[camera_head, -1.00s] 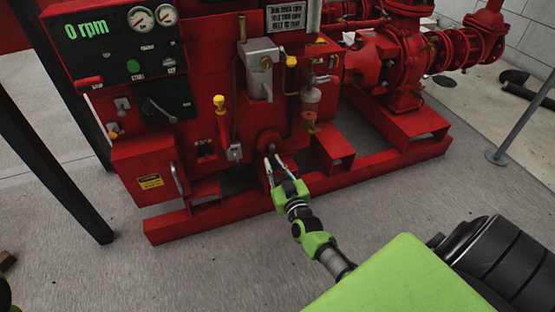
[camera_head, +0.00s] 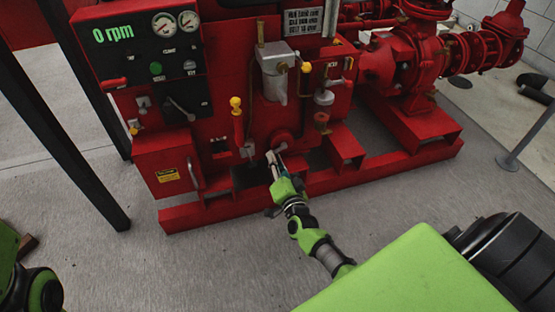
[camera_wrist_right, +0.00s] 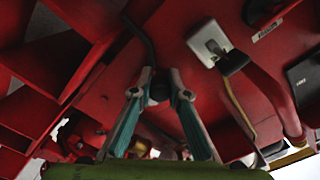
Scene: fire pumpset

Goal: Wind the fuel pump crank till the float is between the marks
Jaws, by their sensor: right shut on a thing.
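The fuel pump crank is a dark bent rod (camera_wrist_right: 138,32) ending in a dark grip (camera_wrist_right: 159,88) in the right wrist view. My right gripper (camera_wrist_right: 157,92) is shut on this grip, one finger on each side. In the head view my right gripper (camera_head: 273,162) is just below a round red hub (camera_head: 283,141) on the front of the pumpset and mostly hides the crank. A small cup-like glass (camera_head: 323,98) is on the machine's front right; I cannot make out a float or marks. My left gripper is out of view.
The control panel (camera_head: 154,60) reads 0 rpm. The red base rail (camera_head: 330,180) runs below. The grey floor (camera_head: 120,265) in front is open.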

